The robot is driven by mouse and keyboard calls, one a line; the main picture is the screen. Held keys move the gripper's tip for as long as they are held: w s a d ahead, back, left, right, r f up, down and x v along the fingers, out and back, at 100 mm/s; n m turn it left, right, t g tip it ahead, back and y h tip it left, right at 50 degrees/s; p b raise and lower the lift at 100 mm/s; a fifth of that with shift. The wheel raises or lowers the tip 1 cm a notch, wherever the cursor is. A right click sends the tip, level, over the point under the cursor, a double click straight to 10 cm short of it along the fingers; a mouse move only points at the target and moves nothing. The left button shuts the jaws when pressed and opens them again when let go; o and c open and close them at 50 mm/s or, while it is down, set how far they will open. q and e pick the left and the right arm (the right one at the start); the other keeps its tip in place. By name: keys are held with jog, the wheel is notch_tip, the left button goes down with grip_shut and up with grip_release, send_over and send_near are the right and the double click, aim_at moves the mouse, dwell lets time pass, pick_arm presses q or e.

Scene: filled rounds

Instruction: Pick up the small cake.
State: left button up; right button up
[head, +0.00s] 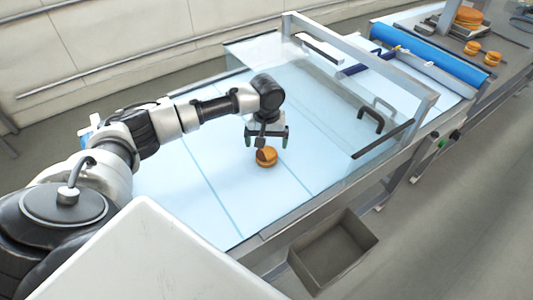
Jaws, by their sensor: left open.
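A small round orange-brown cake (266,158) lies on the pale blue belt, with a dark patch on its upper left. My left gripper (266,141) is open, with its two dark green-tipped fingers spread, one toward each side of the cake. It appears just above or behind the cake and holds nothing. I cannot tell the exact height gap. My right gripper is not in view.
The pale belt (165,190) is mostly clear around the cake. A metal frame with a clear panel (430,103) spans it to the right. A blue roller (430,55) and more cakes (472,47) lie beyond. An empty grey bin (345,240) stands below the near edge.

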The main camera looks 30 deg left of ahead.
aim_at(266, 152)
pick_arm(q)
notch_tip(266, 152, down, 4)
jog(key=shift+f+p, duration=0.15)
jog(key=shift+p, duration=0.6)
jog(key=shift+f, duration=0.7)
jog(key=shift+c, duration=0.5)
jog(key=c, duration=0.6)
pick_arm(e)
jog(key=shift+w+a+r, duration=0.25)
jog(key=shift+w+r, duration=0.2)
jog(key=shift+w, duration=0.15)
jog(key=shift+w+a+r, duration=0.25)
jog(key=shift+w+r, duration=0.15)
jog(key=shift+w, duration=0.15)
